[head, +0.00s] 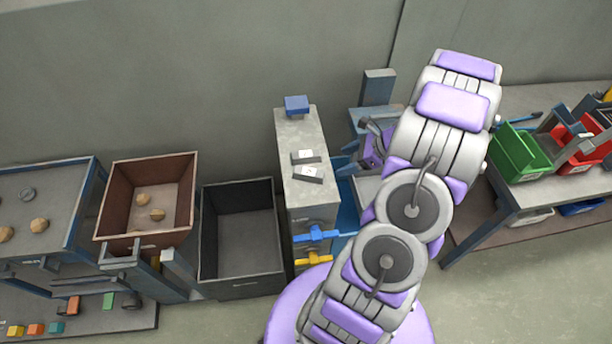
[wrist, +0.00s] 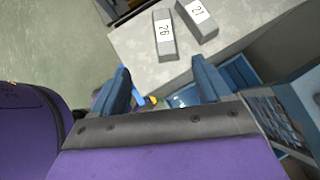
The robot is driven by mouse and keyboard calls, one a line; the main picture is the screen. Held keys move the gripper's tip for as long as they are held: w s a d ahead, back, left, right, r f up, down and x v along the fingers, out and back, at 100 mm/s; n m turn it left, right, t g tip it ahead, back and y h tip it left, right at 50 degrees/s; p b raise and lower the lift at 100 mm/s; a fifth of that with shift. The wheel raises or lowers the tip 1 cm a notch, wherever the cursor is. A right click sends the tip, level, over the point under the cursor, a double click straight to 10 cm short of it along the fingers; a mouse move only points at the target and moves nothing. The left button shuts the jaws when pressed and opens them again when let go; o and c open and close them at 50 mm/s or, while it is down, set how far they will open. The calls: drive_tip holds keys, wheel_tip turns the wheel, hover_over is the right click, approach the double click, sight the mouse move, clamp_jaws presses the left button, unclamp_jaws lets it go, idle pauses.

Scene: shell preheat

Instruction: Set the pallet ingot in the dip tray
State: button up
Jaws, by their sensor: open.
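Two grey ingots with white number labels lie on top of a grey cabinet (head: 298,130). In the wrist view one ingot reads 26 (wrist: 165,48) and the other reads 21 (wrist: 208,29). They also show in the head view as a far ingot (head: 304,157) and a near ingot (head: 308,174). I cannot tell which is the pallet ingot. My gripper (wrist: 164,82) is open, with nothing between its two blue fingers, apart from both ingots. In the head view it is right of the cabinet, partly hidden by my arm. I cannot identify the dip tray for certain.
A blue block (head: 297,104) stands at the cabinet's far end. Blue (head: 315,234) and yellow (head: 313,259) handles project at its near end. A brown bin (head: 112,205) with round lumps and an empty dark bin (head: 206,245) stand left. Green (head: 520,152) and red bins sit right.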

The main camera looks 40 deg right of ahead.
drive_tip(key=b, duration=0.1)
approach(310, 172)
drive_tip(key=w+a+f, duration=0.2)
drive_tip(key=a+f, duration=0.1)
drive_tip(key=shift+a+f+b, duration=0.1)
drive_tip(key=shift+f+b, duration=0.05)
drive_tip(key=shift+b, duration=0.25)
drive_tip(key=w+f, duration=0.1)
drive_tip(key=w+d+f+b, duration=0.1)
drive_tip(key=f, duration=0.1)
drive_tip(key=shift+w+d+f, duration=0.2)
drive_tip(key=shift+w+f, duration=0.05)
drive_tip(key=shift+w, duration=0.15)
drive_tip(key=shift+w+a+f, duration=0.1)
drive_tip(key=shift+w+f, duration=0.05)
drive_tip(key=shift+f, duration=0.05)
drive_tip(key=shift+w+a+r, duration=0.1)
drive_tip(key=shift+a+r, duration=0.1)
drive_tip(key=shift+a, duration=1.2)
drive_tip(key=shift+c, duration=1.3)
drive_tip(key=shift+d+f, duration=0.2)
drive_tip(key=shift+d, duration=1)
drive_tip(key=c, duration=0.6)
drive_tip(key=shift+a+r, duration=0.2)
drive_tip(key=shift+a, duration=0.6)
clamp_jaws()
